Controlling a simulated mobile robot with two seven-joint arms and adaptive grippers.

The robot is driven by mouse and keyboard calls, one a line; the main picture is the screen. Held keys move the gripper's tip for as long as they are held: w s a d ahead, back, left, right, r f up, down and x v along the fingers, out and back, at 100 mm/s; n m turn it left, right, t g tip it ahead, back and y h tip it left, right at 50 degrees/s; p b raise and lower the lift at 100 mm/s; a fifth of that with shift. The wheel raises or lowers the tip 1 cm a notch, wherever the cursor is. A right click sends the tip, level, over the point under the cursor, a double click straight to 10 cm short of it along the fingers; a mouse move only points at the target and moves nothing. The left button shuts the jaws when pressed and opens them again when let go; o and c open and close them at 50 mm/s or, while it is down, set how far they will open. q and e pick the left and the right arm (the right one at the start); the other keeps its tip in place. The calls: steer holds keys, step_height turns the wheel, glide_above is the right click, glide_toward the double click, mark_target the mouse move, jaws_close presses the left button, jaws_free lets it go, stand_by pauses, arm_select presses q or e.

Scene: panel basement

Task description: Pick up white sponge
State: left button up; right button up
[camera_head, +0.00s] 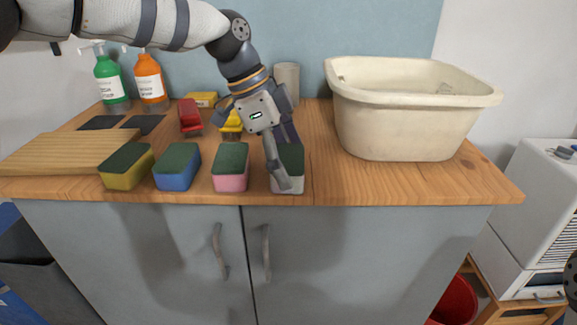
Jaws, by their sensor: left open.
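The white sponge (293,184), with a dark green top, is the rightmost in a row of sponges near the counter's front edge. My left gripper (286,164) reaches down over it from behind and is open. One finger crosses in front of the sponge's top and front-left side. The other finger is behind it, with its tip hidden. I cannot tell whether the fingers touch the sponge. My right gripper is not in view.
Pink (230,168), blue (177,167) and yellow (127,167) sponges stand to the left, beside a wooden board (60,152). A large cream basin (400,125) stands right. Soap bottles (151,83) and a grey cup (287,78) are behind. Counter between sponge and basin is clear.

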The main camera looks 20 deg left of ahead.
mark_target(294, 156)
arm_select(q)
steer(key=shift+d+f, duration=0.1)
steer(key=shift+f, duration=0.1)
steer(key=c, duration=0.8)
steer(key=shift+o, duration=0.2)
step_height(294, 156, up, 4)
steer(key=shift+w+f, duration=0.1)
steer(key=shift+f, duration=0.15)
steer(key=s+r, duration=0.1)
steer(key=s+r+p, duration=0.1)
steer(key=r, duration=0.1)
steer(key=s+a+r, duration=0.1)
steer(key=s+r, duration=0.1)
steer(key=shift+r, duration=0.15)
steer(key=s+a+r+p, duration=0.2)
steer(key=s+r, duration=0.2)
steer(key=s, duration=0.5)
steer(key=shift+s+a, duration=0.3)
steer(key=shift+a, duration=0.05)
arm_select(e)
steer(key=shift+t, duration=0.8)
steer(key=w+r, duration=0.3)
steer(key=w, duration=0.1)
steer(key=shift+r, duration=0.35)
